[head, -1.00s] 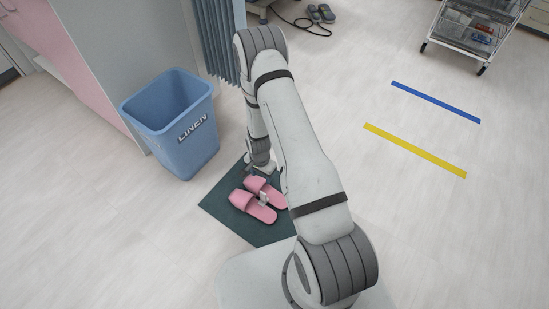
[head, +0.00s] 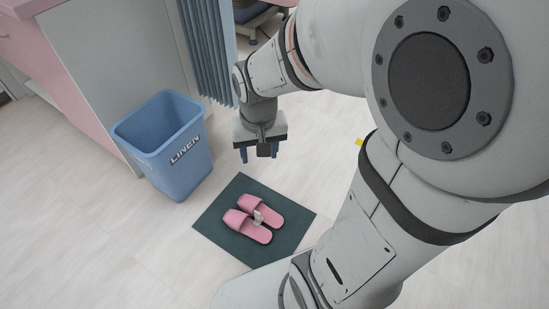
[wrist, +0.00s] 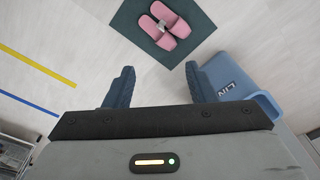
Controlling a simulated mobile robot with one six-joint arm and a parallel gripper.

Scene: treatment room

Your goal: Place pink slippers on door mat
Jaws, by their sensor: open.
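The pink slippers (head: 248,226) lie side by side on the dark green door mat (head: 238,186), with a small pale tag or clip between them. The slippers (wrist: 154,32) and the mat (wrist: 130,13) also show at the top of the wrist view, beyond the fingertips. My gripper (head: 259,156) is raised above the floor, behind the mat in the head view and apart from the slippers. In the wrist view its two blue fingers (wrist: 159,78) are spread wide with nothing between them.
A blue linen bin (head: 170,150) stands left of the mat, close to my gripper's right finger in the wrist view. A blue-grey curtain (head: 208,50) hangs behind.

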